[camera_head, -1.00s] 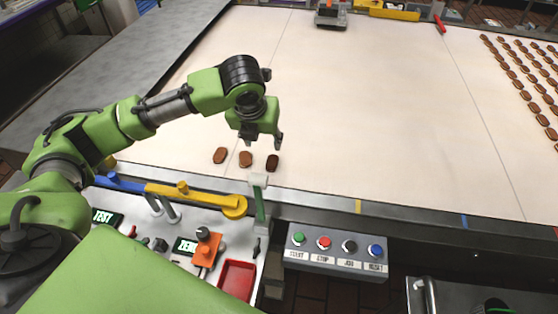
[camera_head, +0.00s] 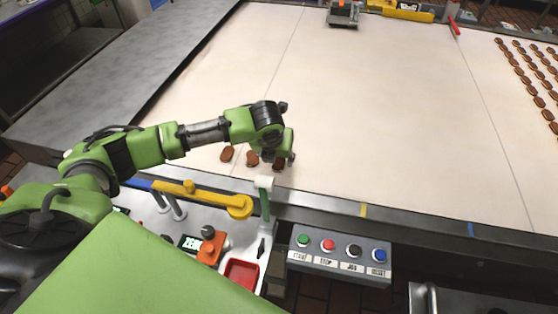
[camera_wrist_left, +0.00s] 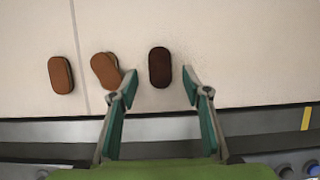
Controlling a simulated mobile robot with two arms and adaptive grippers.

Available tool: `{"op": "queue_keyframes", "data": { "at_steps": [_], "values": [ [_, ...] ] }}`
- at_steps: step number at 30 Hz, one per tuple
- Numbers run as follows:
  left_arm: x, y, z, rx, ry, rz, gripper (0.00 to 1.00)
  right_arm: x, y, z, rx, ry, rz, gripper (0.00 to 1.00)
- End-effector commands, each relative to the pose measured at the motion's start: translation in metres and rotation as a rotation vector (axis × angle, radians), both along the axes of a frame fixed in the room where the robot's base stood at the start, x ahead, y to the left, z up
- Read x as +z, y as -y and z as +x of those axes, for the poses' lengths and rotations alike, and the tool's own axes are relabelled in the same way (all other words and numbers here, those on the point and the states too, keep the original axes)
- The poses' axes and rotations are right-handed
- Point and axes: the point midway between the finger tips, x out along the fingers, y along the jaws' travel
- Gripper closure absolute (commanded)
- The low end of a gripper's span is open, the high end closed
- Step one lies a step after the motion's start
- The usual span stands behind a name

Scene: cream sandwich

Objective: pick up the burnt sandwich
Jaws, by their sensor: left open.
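The burnt sandwich (camera_wrist_left: 160,68) is the darkest of three in a row near the belt's front edge. In the left wrist view it lies flat, nearly upright in the picture, between and just beyond the open fingertips of my left gripper (camera_wrist_left: 160,78). In the head view the burnt sandwich (camera_head: 279,165) is mostly hidden by that gripper (camera_head: 282,160), which is low over the belt. Two lighter brown sandwiches lie to its left: the middle one (camera_wrist_left: 106,70), tilted and close to the left finger, and the far left one (camera_wrist_left: 60,75). My right gripper is not in view.
The pale belt (camera_head: 380,110) is wide and mostly clear. Several sandwiches stand in rows at the far right. A small white-topped post (camera_head: 264,183) stands at the front edge near my gripper. A button panel (camera_head: 340,258) and a yellow lever (camera_head: 200,194) are in front.

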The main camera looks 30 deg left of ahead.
Motion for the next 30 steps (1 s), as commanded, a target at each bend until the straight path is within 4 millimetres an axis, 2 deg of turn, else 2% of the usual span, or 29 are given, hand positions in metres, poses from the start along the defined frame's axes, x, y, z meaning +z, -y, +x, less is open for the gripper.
{"op": "queue_keyframes", "data": {
  "at_steps": [1,6,13,16,17,26,30],
  "values": [
    [-0.005,0.000,0.002,0.000,-0.002,0.000,0.56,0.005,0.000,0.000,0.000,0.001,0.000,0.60],
    [-0.020,-0.001,0.008,-0.001,0.000,-0.001,0.56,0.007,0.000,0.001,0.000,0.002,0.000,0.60],
    [-0.021,-0.002,0.008,-0.002,0.001,0.001,0.56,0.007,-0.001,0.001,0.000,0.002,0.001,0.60],
    [-0.021,-0.002,0.008,-0.001,0.001,0.001,0.82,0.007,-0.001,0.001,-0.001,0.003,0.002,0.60],
    [-0.021,-0.002,0.008,-0.001,0.001,0.001,0.86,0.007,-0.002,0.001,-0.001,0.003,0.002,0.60],
    [-0.021,-0.002,0.008,-0.001,0.001,0.001,0.86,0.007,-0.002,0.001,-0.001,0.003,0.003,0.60],
    [-0.013,-0.002,0.009,-0.001,0.003,0.000,0.86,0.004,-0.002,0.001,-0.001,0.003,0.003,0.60]
  ]
}}
